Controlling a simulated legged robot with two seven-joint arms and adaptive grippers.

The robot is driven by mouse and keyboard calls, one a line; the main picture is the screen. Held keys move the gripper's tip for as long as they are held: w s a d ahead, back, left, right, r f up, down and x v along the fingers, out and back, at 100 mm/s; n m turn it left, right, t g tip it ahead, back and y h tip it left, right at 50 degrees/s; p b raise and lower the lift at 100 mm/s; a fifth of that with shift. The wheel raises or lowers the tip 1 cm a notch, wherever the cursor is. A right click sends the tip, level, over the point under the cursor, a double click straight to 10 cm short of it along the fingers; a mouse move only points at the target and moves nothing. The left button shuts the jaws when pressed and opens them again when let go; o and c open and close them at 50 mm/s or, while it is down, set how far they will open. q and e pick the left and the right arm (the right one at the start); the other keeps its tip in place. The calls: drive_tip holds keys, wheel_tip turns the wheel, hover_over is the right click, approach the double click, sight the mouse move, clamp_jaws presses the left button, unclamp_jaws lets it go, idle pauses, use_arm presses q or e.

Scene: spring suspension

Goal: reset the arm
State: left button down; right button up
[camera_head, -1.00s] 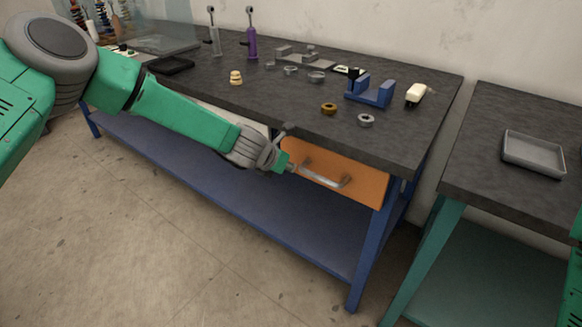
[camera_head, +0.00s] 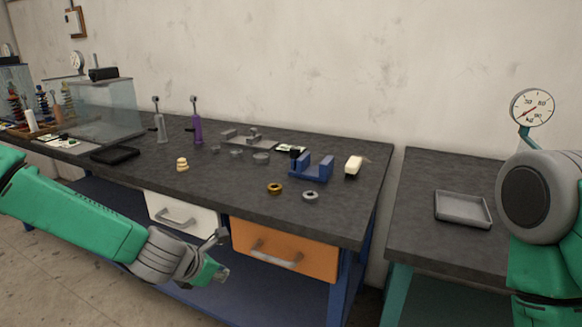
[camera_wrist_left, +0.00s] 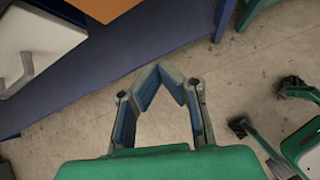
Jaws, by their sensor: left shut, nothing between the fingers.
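My left arm comes in from the left in the head view. Its gripper (camera_head: 222,272) is in front of the bench, just left of the orange drawer (camera_head: 275,245) and apart from its handle. In the left wrist view the left gripper's fingertips (camera_wrist_left: 167,68) meet with nothing between them. Bare floor shows beyond them. My right arm shows at the right edge of the head view, its gripper outside that view. At the right edge of the left wrist view, the right gripper (camera_wrist_left: 268,106) has its fingers spread apart and empty.
The dark workbench (camera_head: 335,220) carries a blue fixture (camera_head: 312,172), rings, a purple tool (camera_head: 197,130) and a black tray (camera_head: 115,155). A white drawer (camera_head: 182,214) is left of the orange one. A second table at right holds a grey tray (camera_head: 463,208).

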use_arm(q)
drive_tip(key=s+d+f+m+g, duration=0.1)
drive_tip(key=s+f+m+g, duration=0.1)
drive_tip(key=s+f+m, duration=0.7)
drive_tip(key=s+a+f+m+g+y, duration=0.1)
drive_tip(key=s+a+f+m, duration=0.1)
drive_tip(key=s+m, duration=0.4)
drive_tip(key=s+a+f+m+g+y, duration=0.1)
drive_tip(key=s+a+f+m+g, duration=0.1)
drive_tip(key=s+a+m, duration=0.2)
drive_tip(key=s+a+f+m+g+y, duration=0.1)
drive_tip(key=s+a+f+m+g, duration=0.1)
drive_tip(key=s+m, duration=0.8)
drive_tip(key=s+a+f, duration=0.1)
drive_tip(key=s, duration=0.6)
drive_tip(key=shift+s, duration=0.4)
